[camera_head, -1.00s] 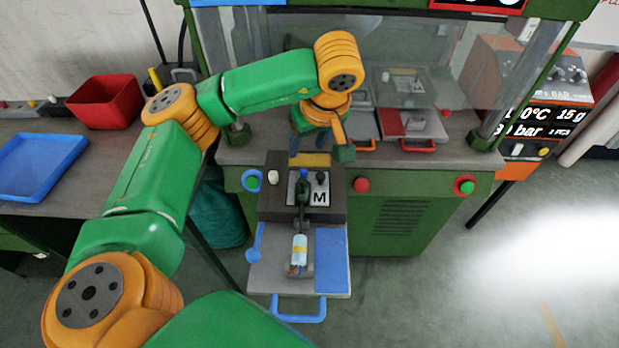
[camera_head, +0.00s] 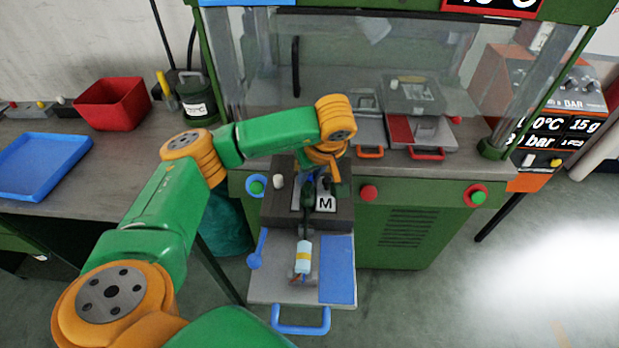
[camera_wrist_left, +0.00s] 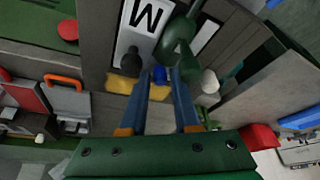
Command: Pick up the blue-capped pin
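The blue-capped pin (camera_wrist_left: 159,74) stands in the dark mould block (camera_head: 338,213), between a black knob (camera_wrist_left: 131,62) and a white knob (camera_wrist_left: 209,80). In the head view, the orange wrist and blue fingers largely cover it. My left gripper (camera_wrist_left: 164,82) points down at the block from above. Its two blue fingers are apart, with the blue cap showing between their tips. I cannot tell whether the fingers touch it. My right gripper is in neither view.
A green part (camera_wrist_left: 177,48) on the M-marked plate (camera_head: 325,203) stands close to the fingers. A pale cylinder (camera_head: 302,257) lies on the tray, which has a blue handle (camera_head: 300,328). The press's clear guard (camera_head: 380,60) is behind. A blue tray (camera_head: 75,177) and red bin (camera_head: 112,102) stand left.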

